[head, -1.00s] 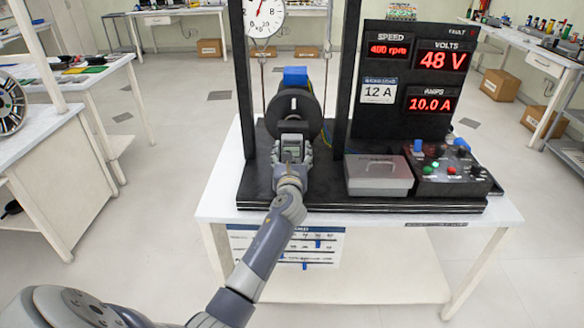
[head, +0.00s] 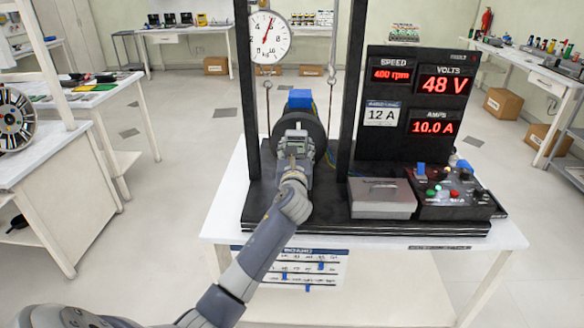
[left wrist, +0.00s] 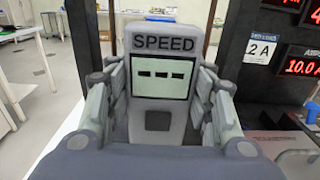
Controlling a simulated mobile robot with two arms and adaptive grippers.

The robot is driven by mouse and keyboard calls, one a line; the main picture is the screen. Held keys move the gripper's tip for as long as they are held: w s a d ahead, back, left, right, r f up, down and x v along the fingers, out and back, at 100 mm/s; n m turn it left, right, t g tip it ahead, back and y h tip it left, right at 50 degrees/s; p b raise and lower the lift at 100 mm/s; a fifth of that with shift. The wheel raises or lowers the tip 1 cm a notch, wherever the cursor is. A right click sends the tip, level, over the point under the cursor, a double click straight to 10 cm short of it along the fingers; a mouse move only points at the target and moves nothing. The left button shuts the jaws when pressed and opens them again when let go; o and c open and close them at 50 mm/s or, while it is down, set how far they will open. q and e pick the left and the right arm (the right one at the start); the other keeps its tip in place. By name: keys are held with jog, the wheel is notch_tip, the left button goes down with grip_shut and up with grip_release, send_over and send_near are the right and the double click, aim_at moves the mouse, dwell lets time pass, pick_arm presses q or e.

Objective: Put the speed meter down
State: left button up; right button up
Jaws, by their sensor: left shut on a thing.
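The speed meter (left wrist: 160,72) is a grey handheld box marked SPEED, its small screen showing dashes. It stands upright between the fingers of my left gripper (left wrist: 160,110), which is shut on it. In the head view the meter (head: 296,140) is small and partly hidden by my left gripper (head: 294,158). There it appears in front of the dark round wheel (head: 316,128) on the rig; I cannot tell whether it touches the wheel. My right gripper is not in view.
The rig's black base (head: 262,210) stands on a white table (head: 222,222). A grey lidded box (head: 382,198) and a control box with knobs (head: 450,205) sit to the right, below a panel with red displays (head: 416,95). A dial gauge (head: 265,38) hangs at upper left. Bare white tabletop shows along the front edge.

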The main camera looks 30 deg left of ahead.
pick_arm(q)
jog(key=s+a+f, duration=0.1)
jog(key=s+f, duration=0.1)
jog(key=s, duration=0.6)
jog(key=s+a+f, duration=0.1)
jog(key=s+f, duration=0.1)
jog(key=s, duration=0.6)
jog(key=w+a+f, duration=0.4)
jog(key=w+a, duration=0.6)
jog(key=w, duration=0.2)
jog(key=shift+f, duration=0.3)
jog(key=shift+a, duration=0.1)
jog(key=shift+f, duration=0.15)
jog(key=o, duration=1.5)
jog(key=shift+o, duration=0.2)
